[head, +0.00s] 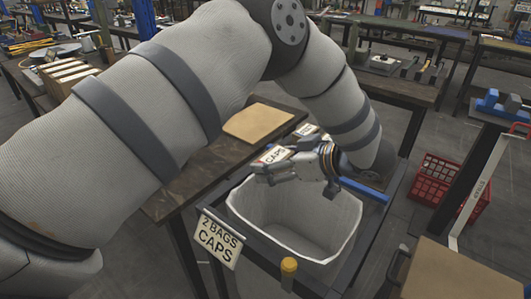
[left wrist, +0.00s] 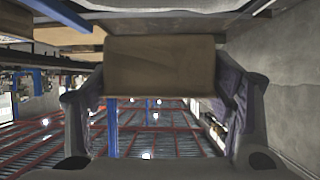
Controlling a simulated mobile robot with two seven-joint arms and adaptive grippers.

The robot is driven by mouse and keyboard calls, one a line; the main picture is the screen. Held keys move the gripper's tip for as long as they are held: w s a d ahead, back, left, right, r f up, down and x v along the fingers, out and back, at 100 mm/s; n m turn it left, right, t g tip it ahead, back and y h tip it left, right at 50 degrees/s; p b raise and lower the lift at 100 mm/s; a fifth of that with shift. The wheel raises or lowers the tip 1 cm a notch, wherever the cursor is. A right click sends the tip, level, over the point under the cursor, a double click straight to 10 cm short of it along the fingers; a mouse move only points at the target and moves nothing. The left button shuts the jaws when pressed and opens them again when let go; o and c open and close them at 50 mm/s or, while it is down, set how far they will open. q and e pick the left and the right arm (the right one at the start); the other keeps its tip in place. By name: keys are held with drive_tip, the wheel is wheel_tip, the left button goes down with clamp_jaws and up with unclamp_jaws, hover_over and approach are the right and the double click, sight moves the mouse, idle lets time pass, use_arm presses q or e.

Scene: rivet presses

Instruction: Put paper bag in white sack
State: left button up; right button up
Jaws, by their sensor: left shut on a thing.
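The white sack (head: 345,222) stands open in a dark frame, with a "2 BAGS CAPS" sign (head: 219,240) on its near left corner. My left arm reaches over from the left, and its gripper (head: 268,172) is above the far left part of the sack's opening. In the left wrist view a brown paper bag (left wrist: 160,65) sits between the two fingers of the left gripper (left wrist: 160,88), which is shut on it. In the head view a white "CAPS" label (head: 275,155) shows at the gripper, and the bag is mostly hidden there. My right gripper is not in view.
A dark table (head: 185,187) adjoins the sack's frame, with a flat tan item (head: 257,123) on it. A yellow-capped post (head: 289,266) stands at the frame's near side. A red crate (head: 448,190) is on the floor at right. A brown surface (head: 450,272) is at lower right.

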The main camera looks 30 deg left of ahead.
use_arm(q)
drive_tip(key=shift+d+f, duration=0.1)
drive_tip(key=shift+f, duration=0.25)
wheel_tip(320, 180, down, 12)
drive_tip(key=b, duration=0.3)
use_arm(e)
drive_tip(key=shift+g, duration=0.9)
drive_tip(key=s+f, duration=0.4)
use_arm(q)
drive_tip(key=o, duration=1.4)
drive_tip(key=shift+c, duration=0.2)
wheel_tip(320, 180, up, 10)
drive_tip(key=shift+r, duration=0.1)
